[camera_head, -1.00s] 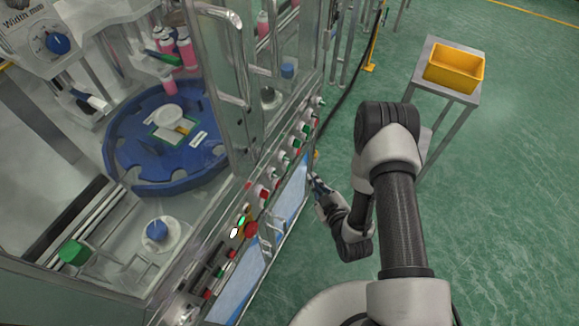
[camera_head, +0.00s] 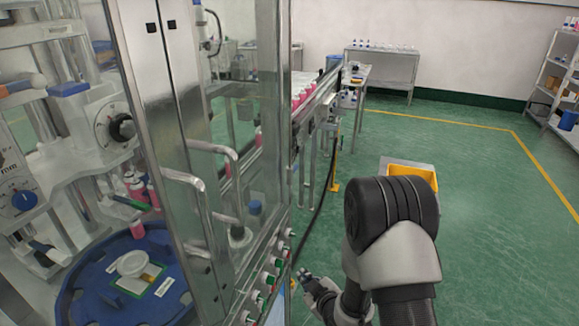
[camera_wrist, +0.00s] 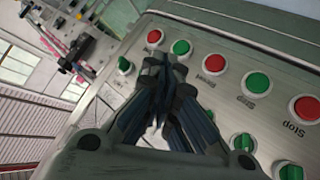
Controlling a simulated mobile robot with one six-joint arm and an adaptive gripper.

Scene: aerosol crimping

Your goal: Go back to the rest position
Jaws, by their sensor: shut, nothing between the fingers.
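My gripper (camera_head: 308,281) shows in the head view low at the middle, just right of the machine's front button row. It is shut and empty. In the wrist view my gripper (camera_wrist: 163,68) has its dark fingers closed together in front of the control panel (camera_wrist: 215,85). Red and green buttons lie beyond the fingertips, including a red button (camera_wrist: 214,64) and a green button (camera_wrist: 257,82). Whether the fingertips touch the panel cannot be told. My arm covers part of the head view at lower right.
The crimping machine with a blue rotary table (camera_head: 75,290) and metal door handles (camera_head: 203,205) fills the left. A yellow bin (camera_head: 413,172) on a stand is partly behind my arm. Green floor (camera_head: 500,220) is free at right. Shelves (camera_head: 560,75) stand far right.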

